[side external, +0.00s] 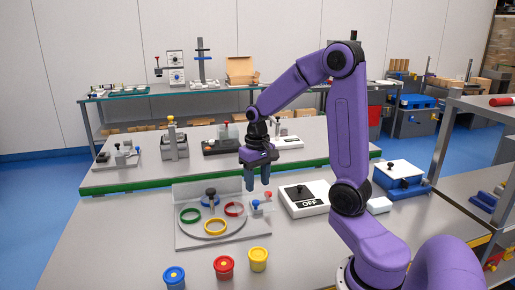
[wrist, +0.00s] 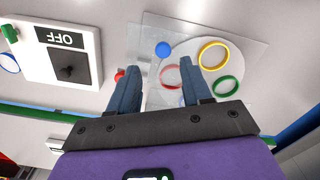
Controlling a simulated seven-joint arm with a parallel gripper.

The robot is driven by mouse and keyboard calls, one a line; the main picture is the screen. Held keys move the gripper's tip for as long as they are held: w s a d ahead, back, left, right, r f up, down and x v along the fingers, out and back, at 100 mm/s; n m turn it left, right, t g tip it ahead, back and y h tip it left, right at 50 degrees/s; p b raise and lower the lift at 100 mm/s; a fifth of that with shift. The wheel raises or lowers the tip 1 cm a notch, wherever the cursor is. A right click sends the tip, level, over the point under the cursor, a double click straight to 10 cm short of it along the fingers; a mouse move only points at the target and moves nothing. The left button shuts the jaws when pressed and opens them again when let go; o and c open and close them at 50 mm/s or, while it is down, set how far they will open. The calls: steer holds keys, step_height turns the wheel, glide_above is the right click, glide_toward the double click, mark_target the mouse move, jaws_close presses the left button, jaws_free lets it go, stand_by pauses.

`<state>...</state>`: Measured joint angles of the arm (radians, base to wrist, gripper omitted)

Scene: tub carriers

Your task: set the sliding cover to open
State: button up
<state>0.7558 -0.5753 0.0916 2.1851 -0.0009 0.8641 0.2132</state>
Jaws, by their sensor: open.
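My gripper (side external: 257,186) is open and empty, pointing down above the back right of a grey fixture (side external: 186,240). In the wrist view its fingers (wrist: 161,58) stand apart, with part of the fixture showing between them. Below are a blue ball knob (side external: 254,203) and a red ball knob (side external: 267,195) on small pale blocks; the blue (wrist: 163,49) and red (wrist: 119,75) knobs also show in the wrist view. To the right, a white box (side external: 288,207) has a dark panel with a black knob and an OFF label. I cannot tell which part is the sliding cover.
Blue (side external: 174,280), red (side external: 224,269) and yellow (side external: 258,261) tubs stand in front. A white-lidded blue box (side external: 400,182) stands at the back right.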

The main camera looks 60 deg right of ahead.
mark_target(257, 201)
step_height(257, 201, up, 11)
steer(key=shift+r, duration=0.15)
stand_by(0.5)
steer(key=s+a+f+n, duration=0.2)
steer(key=s+a+n, duration=0.15)
steer(key=a, duration=0.35)
steer(key=s+a+f+n, duration=0.2)
steer(key=a+n, duration=0.2)
steer(key=a, duration=0.2)
steer(key=s+a+f+n, duration=0.2)
steer(key=s+a+n, duration=0.1)
steer(key=s+n, duration=0.2)
steer(key=s+a+f+n, duration=0.3)
steer(key=s+n, duration=0.1)
steer(key=s, duration=0.6)
steer(key=shift+a+f+n, duration=0.2)
steer(key=shift+f+n, duration=0.15)
